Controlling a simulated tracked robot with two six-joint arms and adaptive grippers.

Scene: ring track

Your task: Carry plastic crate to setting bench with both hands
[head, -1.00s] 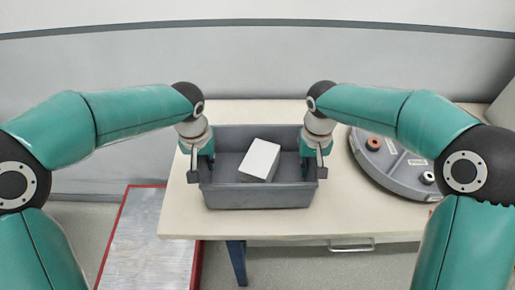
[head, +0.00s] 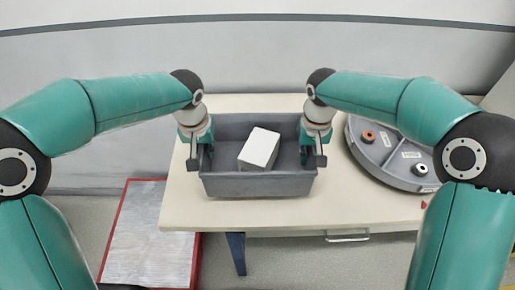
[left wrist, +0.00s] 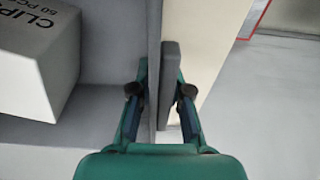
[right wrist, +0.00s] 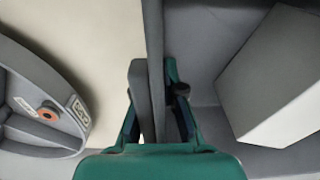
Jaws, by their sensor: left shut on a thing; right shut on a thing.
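The grey plastic crate (head: 258,185) is over the pale bench top (head: 300,220); I cannot tell whether it touches it. It looks level and holds a white box (head: 259,148), whose lettering shows in the left wrist view (left wrist: 40,50). My left gripper (head: 200,155) is shut on the crate's left wall, and my right gripper (head: 312,157) is shut on its right wall. In the left wrist view, the wall (left wrist: 154,50) runs between the fingers. The right wrist view shows the same for the other wall (right wrist: 153,40).
A round grey tray (head: 395,165) with small rings and labels lies on the bench, right of the crate. A red-edged metal panel (head: 148,235) is on the floor to the left. A grey wall stands behind. Bench top is clear in front of the crate.

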